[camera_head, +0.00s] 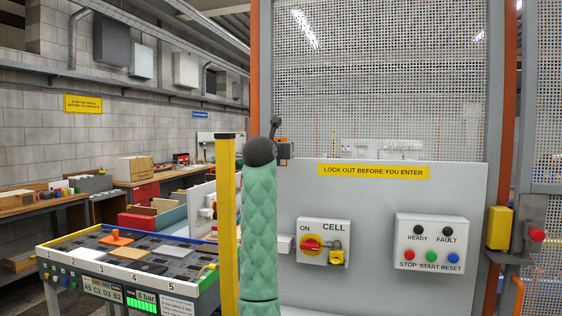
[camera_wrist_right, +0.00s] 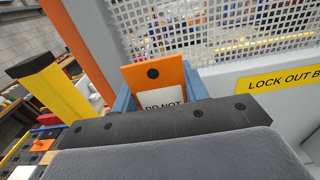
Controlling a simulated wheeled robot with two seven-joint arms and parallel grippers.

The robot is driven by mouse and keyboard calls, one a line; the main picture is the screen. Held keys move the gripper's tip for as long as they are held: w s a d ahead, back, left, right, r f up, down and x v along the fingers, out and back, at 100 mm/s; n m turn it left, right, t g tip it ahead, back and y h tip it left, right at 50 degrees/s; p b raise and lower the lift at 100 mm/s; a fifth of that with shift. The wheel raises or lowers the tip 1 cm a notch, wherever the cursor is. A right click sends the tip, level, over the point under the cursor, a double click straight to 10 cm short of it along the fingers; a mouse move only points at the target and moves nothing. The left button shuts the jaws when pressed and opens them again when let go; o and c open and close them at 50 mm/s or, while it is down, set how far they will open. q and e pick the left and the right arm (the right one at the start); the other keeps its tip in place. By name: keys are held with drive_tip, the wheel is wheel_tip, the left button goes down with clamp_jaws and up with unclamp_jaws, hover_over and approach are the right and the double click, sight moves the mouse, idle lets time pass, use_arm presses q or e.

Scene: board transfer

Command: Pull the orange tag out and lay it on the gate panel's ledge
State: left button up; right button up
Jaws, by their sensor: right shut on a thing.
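The orange tag (camera_wrist_right: 155,75) has a dark hole and a white label reading "DO NOT". In the right wrist view it stands between the blue-grey fingers of my right gripper (camera_wrist_right: 160,98), which is shut on it. The lower part of the tag is hidden behind the dark gripper body. In the head view my green-sleeved right arm and wrist hide most of this gripper (camera_head: 286,150), and only a bit of orange shows. The grey gate panel (camera_head: 380,195) is just right of the gripper. I cannot tell whether the tag touches the panel's top edge. My left gripper is out of view.
A yellow post (camera_head: 226,225) stands close left of my right arm. The panel carries a CELL switch with a yellow padlock (camera_head: 336,257) and a button box (camera_head: 430,244). Perforated mesh (camera_head: 390,80) rises above. A slotted tray (camera_head: 130,288) with an orange piece is at left.

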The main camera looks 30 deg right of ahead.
drive_tip(key=shift+r, duration=0.45)
drive_tip(key=shift+r+p, duration=1.05)
drive_tip(key=shift+r, duration=1.15)
drive_tip(key=shift+a, duration=0.1)
drive_tip(key=shift+b+v, duration=0.85)
drive_tip(key=shift+v, duration=2.1)
